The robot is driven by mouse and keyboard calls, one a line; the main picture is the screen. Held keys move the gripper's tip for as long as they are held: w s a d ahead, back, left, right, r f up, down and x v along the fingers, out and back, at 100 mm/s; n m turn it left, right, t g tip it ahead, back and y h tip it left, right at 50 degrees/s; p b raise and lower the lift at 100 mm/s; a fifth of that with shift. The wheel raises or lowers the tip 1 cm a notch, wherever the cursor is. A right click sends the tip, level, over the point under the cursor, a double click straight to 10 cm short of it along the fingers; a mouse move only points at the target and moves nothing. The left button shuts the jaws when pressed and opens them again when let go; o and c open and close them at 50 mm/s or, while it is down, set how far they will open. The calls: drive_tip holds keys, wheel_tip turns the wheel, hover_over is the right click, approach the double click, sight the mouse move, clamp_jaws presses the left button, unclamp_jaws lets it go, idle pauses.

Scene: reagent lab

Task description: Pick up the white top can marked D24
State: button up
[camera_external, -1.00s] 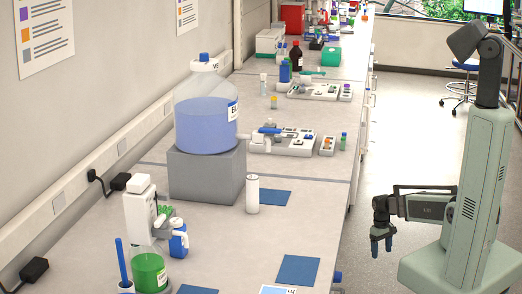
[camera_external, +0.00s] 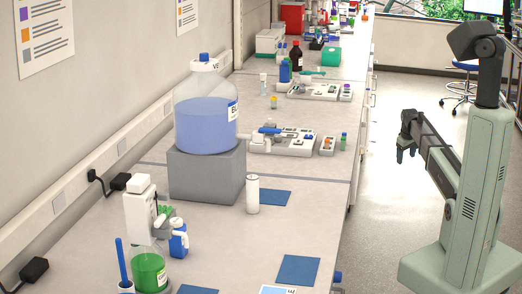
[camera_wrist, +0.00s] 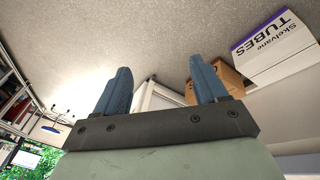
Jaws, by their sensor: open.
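A white cylinder with a light top (camera_external: 252,194) stands upright on the bench, just right of the grey block, at the edge of a blue mat. It looks like the can, but no D24 marking is readable on it. My gripper (camera_external: 401,155) is off the bench, over the floor to the right and well away from the cylinder. In the wrist view my gripper (camera_wrist: 160,75) shows two blue fingers spread apart with nothing between them. The can does not show in the wrist view.
A large bottle of blue liquid (camera_external: 206,115) stands on the grey block (camera_external: 207,176). A bottle of green liquid (camera_external: 149,270) is at front left. A blue mat (camera_external: 298,270) lies in front. The wrist view shows a TUBES box (camera_wrist: 275,48) and a cardboard box (camera_wrist: 230,78).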

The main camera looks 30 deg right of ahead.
wheel_tip(320, 180, up, 9)
drive_tip(key=w, duration=0.2)
drive_tip(key=w+a+r+n+h, duration=0.1)
drive_tip(key=a+r, duration=0.3)
drive_tip(key=a, duration=0.3)
drive_tip(key=a+r+n+h, duration=0.1)
drive_tip(key=a+r, duration=0.4)
drive_tip(key=a, duration=0.3)
wheel_tip(320, 180, up, 6)
drive_tip(key=n+t+y, duration=0.1)
drive_tip(key=n+y, duration=0.9)
hover_over(249, 190)
drive_tip(key=s+d, duration=0.3)
drive_tip(key=d, duration=0.4)
drive_tip(key=shift+w+x, duration=0.15)
drive_tip(key=shift+x, duration=3.25)
drive_tip(key=shift+w+x, duration=0.2)
drive_tip(key=shift+x, duration=3.2)
